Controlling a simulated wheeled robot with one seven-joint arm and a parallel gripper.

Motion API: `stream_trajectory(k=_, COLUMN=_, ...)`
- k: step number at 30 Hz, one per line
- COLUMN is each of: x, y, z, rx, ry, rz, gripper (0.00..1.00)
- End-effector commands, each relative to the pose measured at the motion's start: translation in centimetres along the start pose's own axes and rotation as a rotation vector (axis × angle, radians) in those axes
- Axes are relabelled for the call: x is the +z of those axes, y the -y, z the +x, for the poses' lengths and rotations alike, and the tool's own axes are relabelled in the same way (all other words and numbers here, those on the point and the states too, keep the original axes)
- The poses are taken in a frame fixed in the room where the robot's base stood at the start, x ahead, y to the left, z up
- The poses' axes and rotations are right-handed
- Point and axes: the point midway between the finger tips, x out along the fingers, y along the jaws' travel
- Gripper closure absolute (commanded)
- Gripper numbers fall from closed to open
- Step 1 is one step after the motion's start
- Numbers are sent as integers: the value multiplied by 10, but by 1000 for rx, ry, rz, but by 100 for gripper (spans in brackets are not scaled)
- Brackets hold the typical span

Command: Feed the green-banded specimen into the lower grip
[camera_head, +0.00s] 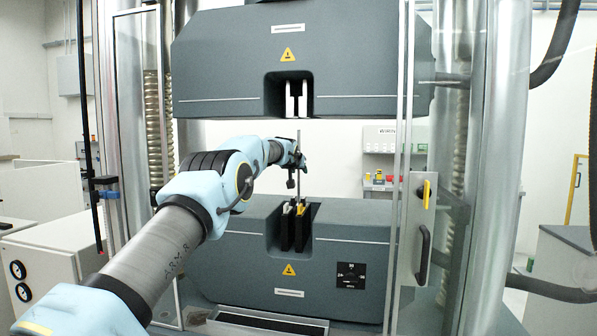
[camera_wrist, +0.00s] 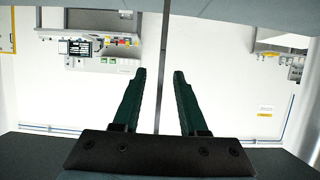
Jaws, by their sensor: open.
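A thin grey rod, the specimen (camera_head: 298,142), stands upright in the head view above the lower grip (camera_head: 294,226). Its lower end reaches down to the lower grip's jaws; I cannot tell how deep it sits. No green band can be made out. My gripper (camera_head: 300,162) is at the rod, above the lower grip. In the wrist view my gripper (camera_wrist: 160,73) is open, with one finger on each side of the specimen (camera_wrist: 164,50). Gaps show between the rod and both fingers.
The upper grip (camera_head: 297,98) hangs above the rod in the upper crosshead (camera_head: 220,70), with free space between. A clear door with a dark handle (camera_head: 422,255) stands at the right. Steel columns (camera_head: 497,170) flank the machine. A dial (camera_head: 350,274) is on the lower block.

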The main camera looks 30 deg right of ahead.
Motion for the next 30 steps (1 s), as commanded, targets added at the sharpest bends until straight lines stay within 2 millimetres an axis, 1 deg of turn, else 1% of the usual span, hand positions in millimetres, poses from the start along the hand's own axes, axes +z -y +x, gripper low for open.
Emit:
stream_trajectory(k=8, x=3, y=0, z=0, rx=0, ry=5, rz=0, gripper=58)
stream_trajectory(k=13, x=5, y=0, z=-7, rx=1, ry=2, rz=0, gripper=58)
stream_trajectory(k=17, x=6, y=0, z=-20, rx=1, ry=0, rz=0, gripper=58)
stream_trajectory(k=30, x=4, y=0, z=-84, rx=0, ry=0, rz=1, gripper=58)
